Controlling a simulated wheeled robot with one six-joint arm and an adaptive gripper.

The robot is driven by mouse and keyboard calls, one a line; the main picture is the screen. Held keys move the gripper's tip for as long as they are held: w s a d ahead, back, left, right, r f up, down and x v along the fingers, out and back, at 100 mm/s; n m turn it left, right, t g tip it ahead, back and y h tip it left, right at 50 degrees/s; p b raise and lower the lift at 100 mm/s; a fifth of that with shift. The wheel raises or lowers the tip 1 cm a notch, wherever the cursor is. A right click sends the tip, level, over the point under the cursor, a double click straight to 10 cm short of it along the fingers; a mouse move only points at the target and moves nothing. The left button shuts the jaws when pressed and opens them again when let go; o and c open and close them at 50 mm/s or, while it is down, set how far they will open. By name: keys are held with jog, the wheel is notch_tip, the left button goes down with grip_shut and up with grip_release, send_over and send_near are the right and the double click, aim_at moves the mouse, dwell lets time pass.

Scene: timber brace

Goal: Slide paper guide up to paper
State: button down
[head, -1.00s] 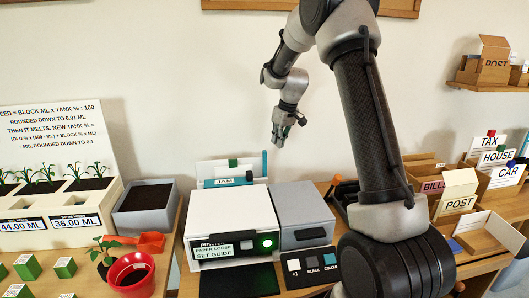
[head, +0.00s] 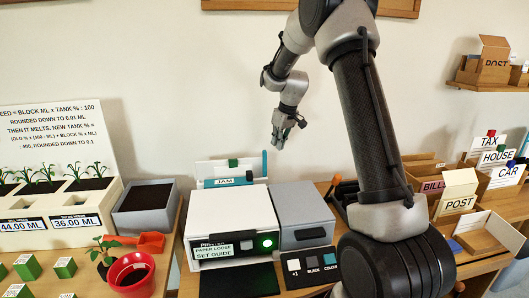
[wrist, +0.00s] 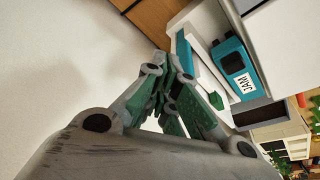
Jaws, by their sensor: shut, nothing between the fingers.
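The printer (head: 211,222) is a white box with a label reading "PAPER LOOSE SET GUIDE" and a lit green button. Behind its top stands a pale paper feed (head: 205,168) with a small green tab (head: 233,163), an upright teal piece (head: 264,163) at its right end and a teal bar labelled JAM (head: 228,181). I cannot tell for sure which coloured piece is the paper guide. In the wrist view the JAM bar (wrist: 232,62) and green tab (wrist: 215,101) lie right of my gripper (wrist: 172,78). My gripper (head: 279,143) is shut and empty, above and right of the feed.
A grey box (head: 303,215) adjoins the printer on the right, with a dark panel of buttons (head: 309,267) in front. A planter (head: 145,207), red pot (head: 131,273) and red scoop (head: 151,242) are at left. Post boxes (head: 459,204) stand at right. The wall is close behind.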

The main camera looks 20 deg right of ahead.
jog(key=shift+f, duration=2.1)
jog(key=shift+a, duration=0.1)
jog(key=w+a, duration=0.2)
jog(key=a, duration=0.9)
jog(key=shift+w+a, duration=0.2)
jog(key=shift+a, duration=0.2)
dwell(1.7)
jog(key=shift+a, duration=0.1)
notch_tip(320, 180, up, 10)
jog(key=d, duration=0.2)
jog(key=shift+s, duration=0.2)
dwell(1.1)
dwell(0.4)
